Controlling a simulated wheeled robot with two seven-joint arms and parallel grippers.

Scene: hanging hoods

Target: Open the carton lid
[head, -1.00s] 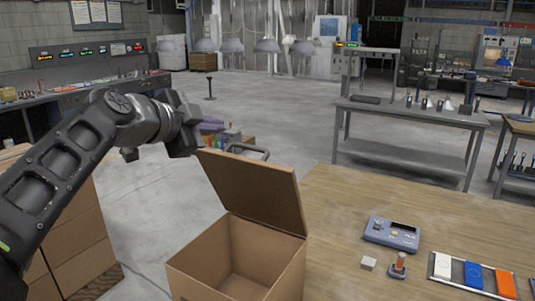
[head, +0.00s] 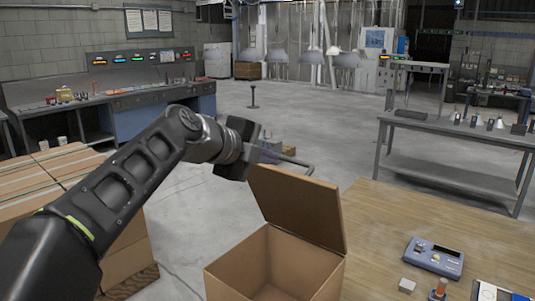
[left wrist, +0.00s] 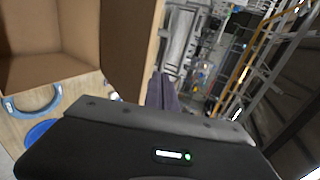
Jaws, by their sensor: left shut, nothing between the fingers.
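The brown cardboard carton (head: 235,275) stands at the left edge of the wooden table, open at the top. Its lid (head: 300,208) stands raised, roughly upright, at the far side of the opening. In the left wrist view the lid (left wrist: 128,45) is beside the carton's inner walls (left wrist: 50,35). My left gripper (head: 240,150) is just behind and left of the lid's upper left corner. In the left wrist view the left fingers (left wrist: 164,92) are shut and empty, close to the lid. Whether they touch it I cannot tell. My right gripper is not in view.
A blue-grey device (head: 434,257) and a small white block (head: 406,286) lie on the wooden table (head: 385,225), right of the carton. Stacked boxes (head: 50,170) stand at the left. A grey metal bench (head: 455,145) stands behind. The floor between is mostly clear.

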